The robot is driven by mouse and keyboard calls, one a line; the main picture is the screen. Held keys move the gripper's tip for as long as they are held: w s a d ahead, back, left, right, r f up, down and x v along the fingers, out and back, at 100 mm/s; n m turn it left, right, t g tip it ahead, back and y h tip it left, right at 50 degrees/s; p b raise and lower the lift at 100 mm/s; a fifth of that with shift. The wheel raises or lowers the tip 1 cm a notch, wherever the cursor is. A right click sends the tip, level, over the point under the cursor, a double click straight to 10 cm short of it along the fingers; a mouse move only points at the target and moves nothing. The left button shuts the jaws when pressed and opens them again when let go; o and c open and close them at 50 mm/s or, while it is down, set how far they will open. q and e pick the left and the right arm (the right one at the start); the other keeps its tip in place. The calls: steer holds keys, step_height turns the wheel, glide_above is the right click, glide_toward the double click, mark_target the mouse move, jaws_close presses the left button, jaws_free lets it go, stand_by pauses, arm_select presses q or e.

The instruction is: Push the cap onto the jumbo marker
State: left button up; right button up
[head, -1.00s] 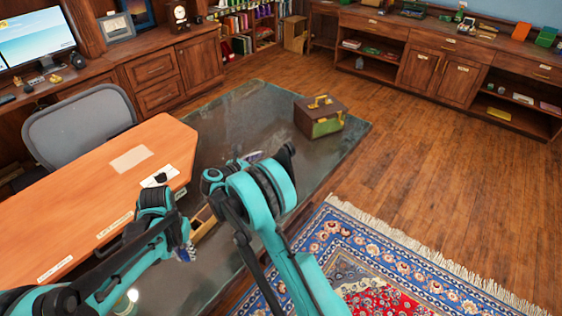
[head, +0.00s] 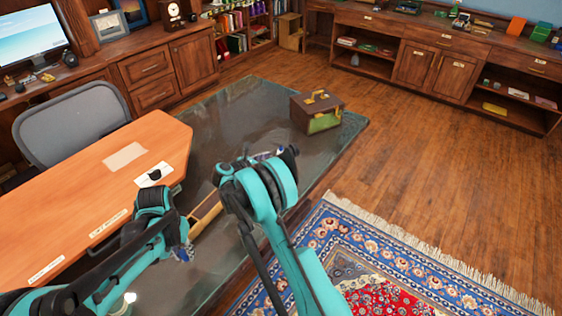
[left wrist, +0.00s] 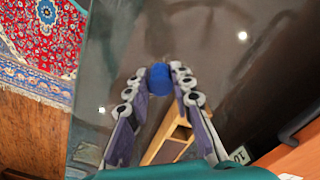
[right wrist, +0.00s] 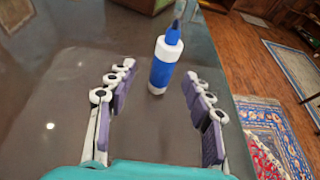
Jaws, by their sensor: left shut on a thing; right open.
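The jumbo marker (right wrist: 162,64) has a blue and white body and a bare blue tip. In the right wrist view it stands upright, beyond and between the spread fingers of my right gripper (right wrist: 160,92), touching neither. My left gripper (left wrist: 160,82) is shut on the round blue cap (left wrist: 159,76) at its fingertips. My right gripper is mostly hidden behind my right arm there.
A brown and green case (head: 318,112) sits on the dark glossy surface (head: 232,120). A patterned rug (head: 380,265) lies at the front right. The wood floor at the right is clear.

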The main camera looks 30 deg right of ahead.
steer(key=shift+d, duration=0.2)
arm_select(q)
steer(key=shift+f, duration=0.1)
step_height(320, 180, down, 2)
steer(key=shift+f+b, duration=0.1)
steer(key=shift+b, duration=1.05)
arm_select(e)
steer(key=x, duration=0.4)
steer(key=shift+s+d, duration=0.15)
steer(key=shift+d, duration=0.2)
steer(key=shift+d+f, duration=0.1)
steer(key=shift+d, duration=0.2)
jaws_close()
